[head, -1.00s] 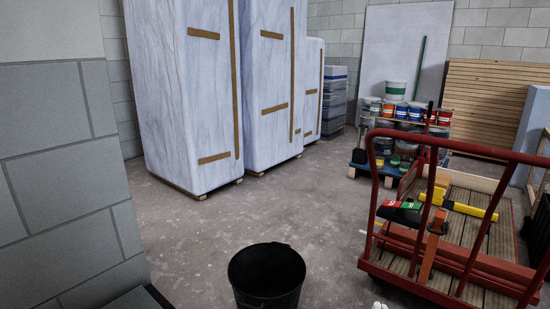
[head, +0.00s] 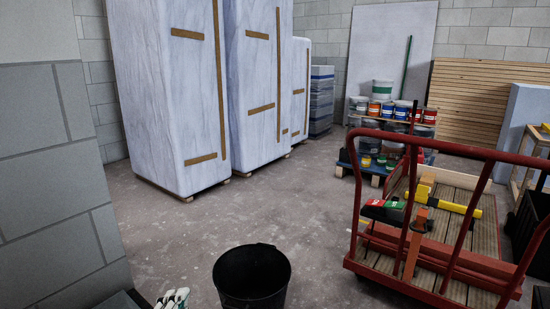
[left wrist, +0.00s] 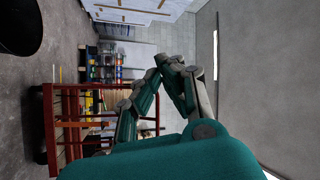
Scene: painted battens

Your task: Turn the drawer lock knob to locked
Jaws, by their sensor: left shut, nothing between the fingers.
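No drawer and no lock knob shows in either view. Only the tip of my left gripper (head: 174,300), pale with dark green, shows at the bottom edge of the head view, left of a black bucket. It is shut and empty, and the rest of it is cut off by the frame. My right gripper cannot be made out.
The black bucket (head: 251,277) stands on the floor in front. A red-railed cart (head: 448,285) with tools stands at right. Wrapped tall units (head: 165,100) stand behind, and paint cans (head: 383,92) farther back. A block wall (head: 50,180) is close at left. Mid floor is clear.

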